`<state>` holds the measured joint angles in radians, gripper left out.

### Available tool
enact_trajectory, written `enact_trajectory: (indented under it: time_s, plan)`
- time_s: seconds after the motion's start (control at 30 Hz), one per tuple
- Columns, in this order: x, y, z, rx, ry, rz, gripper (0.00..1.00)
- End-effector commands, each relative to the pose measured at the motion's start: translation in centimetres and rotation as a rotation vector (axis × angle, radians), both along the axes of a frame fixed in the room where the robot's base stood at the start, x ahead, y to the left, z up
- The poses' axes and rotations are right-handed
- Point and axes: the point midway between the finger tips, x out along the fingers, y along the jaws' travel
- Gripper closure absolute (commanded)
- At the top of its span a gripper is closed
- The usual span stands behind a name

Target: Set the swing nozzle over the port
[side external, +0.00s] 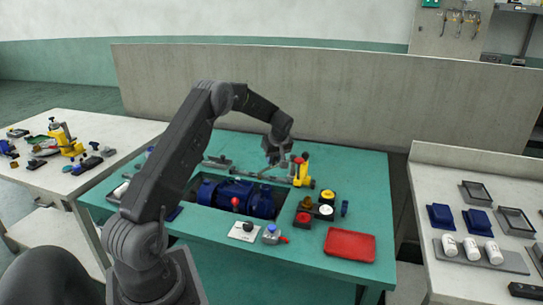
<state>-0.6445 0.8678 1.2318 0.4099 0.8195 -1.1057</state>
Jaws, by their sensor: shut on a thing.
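My gripper (274,161) points down over the back of the green table, left of a yellow fitting with a red top (302,171). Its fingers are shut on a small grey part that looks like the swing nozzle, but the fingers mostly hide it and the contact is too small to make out. A thin grey pipe assembly (243,173) runs along the table behind the blue motor pump, up to the yellow fitting. I cannot pick out the port or tell whether the nozzle is over it.
The blue pump (236,197) sits in a cutout in the green table (335,165). The table's back right is clear.

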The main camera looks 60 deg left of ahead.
Motion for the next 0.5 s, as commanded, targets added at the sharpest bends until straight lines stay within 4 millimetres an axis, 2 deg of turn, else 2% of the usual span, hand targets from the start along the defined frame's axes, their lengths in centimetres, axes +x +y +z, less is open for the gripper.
enact_trajectory:
  time_s: [0.5]
  plan:
    - [0.14, -0.93, -0.16, -0.005, 0.003, 0.095, 1.0]
